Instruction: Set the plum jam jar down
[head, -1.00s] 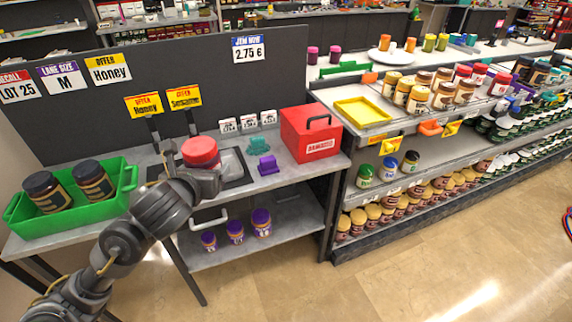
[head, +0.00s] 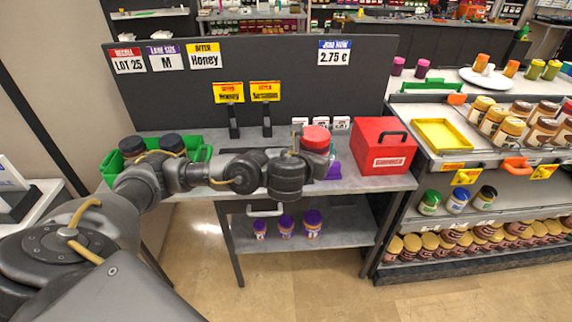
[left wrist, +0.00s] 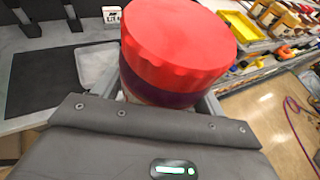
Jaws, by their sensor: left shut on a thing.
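The plum jam jar, with a wide red lid (head: 316,136) and a dark purple body, is in my left gripper (head: 308,160). The left wrist view shows the red lid (left wrist: 180,45) large, with part of the purple body (left wrist: 150,88) below it between the fingers. My left gripper is shut on the jar, which stands about upright. My arm hides the jar's lower part in the head view, so I cannot tell whether its base touches the grey bench (head: 350,186). My right gripper is not in view.
White price cards (head: 341,123) stand behind. A green tray (head: 199,150) with dark-lidded jars is at left. Purple-lidded jars (head: 286,224) stand on the lower shelf.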

